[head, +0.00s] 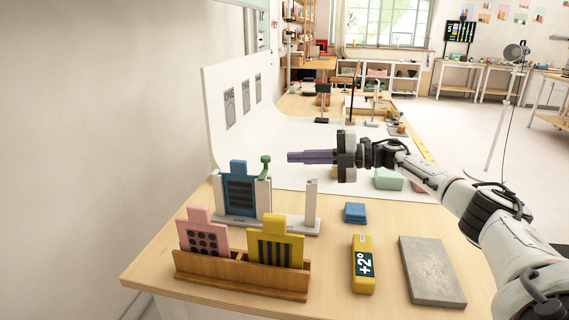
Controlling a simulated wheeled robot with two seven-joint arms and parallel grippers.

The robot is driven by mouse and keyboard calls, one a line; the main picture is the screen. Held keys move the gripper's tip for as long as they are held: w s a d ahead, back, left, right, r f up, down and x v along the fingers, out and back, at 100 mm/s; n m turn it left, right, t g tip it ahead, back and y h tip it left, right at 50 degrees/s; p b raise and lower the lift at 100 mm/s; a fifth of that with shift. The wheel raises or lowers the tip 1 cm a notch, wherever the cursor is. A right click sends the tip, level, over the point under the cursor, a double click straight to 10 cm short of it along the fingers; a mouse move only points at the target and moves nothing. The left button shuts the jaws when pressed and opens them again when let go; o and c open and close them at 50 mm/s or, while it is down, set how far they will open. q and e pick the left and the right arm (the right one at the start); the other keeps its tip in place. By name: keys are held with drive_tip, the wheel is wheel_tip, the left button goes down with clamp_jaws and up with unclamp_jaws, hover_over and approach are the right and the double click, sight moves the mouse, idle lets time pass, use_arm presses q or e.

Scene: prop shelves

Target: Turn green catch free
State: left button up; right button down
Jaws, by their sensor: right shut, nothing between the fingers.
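The green catch (265,167) sits at the top of a white post, against the right side of a blue panel (238,190). The panel stands upright in a grey and white frame (268,223) on the wooden table. My right gripper (291,157) comes in from the right, with its purple-grey fingers shut and empty. In the picture its fingertips are just right of the catch, with a small gap between them. I cannot tell the exact depth between them. My left gripper is not in view.
A wooden rack (240,275) in front holds a pink panel (203,236) and a yellow panel (275,242). Blue blocks (354,212), a yellow "+2°" block (363,265) and a grey slab (431,271) lie to the right. A white backdrop (222,100) rises behind.

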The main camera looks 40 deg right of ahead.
drive_tip(key=v, duration=0.6)
drive_tip(key=shift+s+d+b, duration=0.2)
drive_tip(key=shift+s+b, duration=0.05)
drive_tip(key=shift+b, duration=0.2)
